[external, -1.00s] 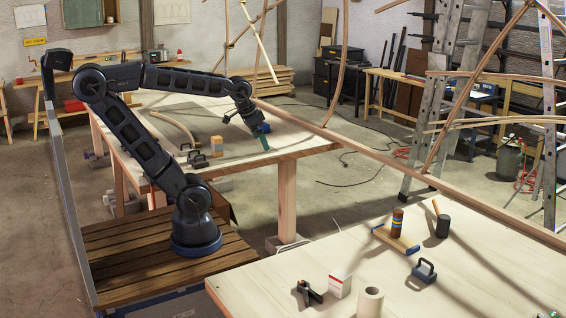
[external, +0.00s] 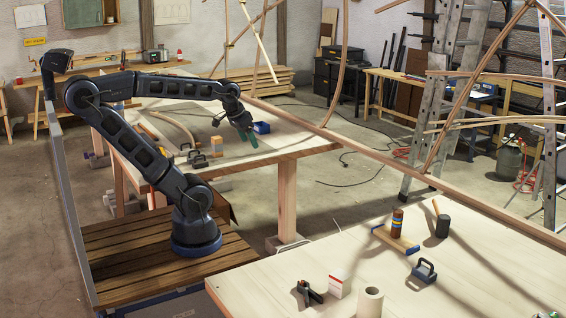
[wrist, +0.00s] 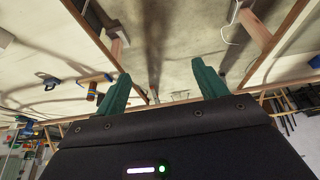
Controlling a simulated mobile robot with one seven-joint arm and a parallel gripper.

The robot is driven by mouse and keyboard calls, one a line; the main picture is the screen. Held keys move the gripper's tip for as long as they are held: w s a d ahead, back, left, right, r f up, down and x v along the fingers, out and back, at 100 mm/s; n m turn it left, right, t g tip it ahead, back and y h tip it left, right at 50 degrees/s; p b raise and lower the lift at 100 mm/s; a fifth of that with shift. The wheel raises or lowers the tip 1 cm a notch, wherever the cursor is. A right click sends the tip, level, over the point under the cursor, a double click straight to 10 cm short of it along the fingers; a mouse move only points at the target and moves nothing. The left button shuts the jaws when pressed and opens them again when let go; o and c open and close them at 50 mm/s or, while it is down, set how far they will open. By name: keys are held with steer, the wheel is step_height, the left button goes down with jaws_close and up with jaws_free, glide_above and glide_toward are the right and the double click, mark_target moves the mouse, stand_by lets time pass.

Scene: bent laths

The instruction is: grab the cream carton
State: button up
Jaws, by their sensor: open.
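A small pale carton with a red band at its top (external: 339,286) stands upright on the near pale table, between a black clamp and a white roll. It is the best match for the cream carton; I cannot make it out in the wrist view. My gripper (external: 248,138) hangs over the far workbench, well away from the carton, on the other side of the gap between the tables. In the wrist view, its two teal fingers (wrist: 160,86) are spread apart with nothing between them.
The near table (external: 240,288) also holds a black clamp (external: 308,293), a white roll (external: 370,302), a blue-handled tool (external: 424,271), a striped cylinder (external: 397,222) and a dark mallet (external: 442,226). A long wooden lath (external: 385,158) crosses between the tables. A small orange-and-tan block (external: 216,143) sits on the far bench.

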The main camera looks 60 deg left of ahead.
steer(key=w+d+f+m, duration=0.2)
steer(key=w+d+m, duration=0.3)
steer(key=w+d, duration=0.6)
steer(key=m+g+h, duration=0.4)
steer(key=m, duration=0.7)
glide_toward(340, 274)
steer(key=shift+x, duration=2.7)
steer(key=x, duration=0.3)
steer(key=shift+s+d+f, duration=0.1)
steer(key=shift+f, duration=0.15)
steer(key=shift+x, duration=0.8)
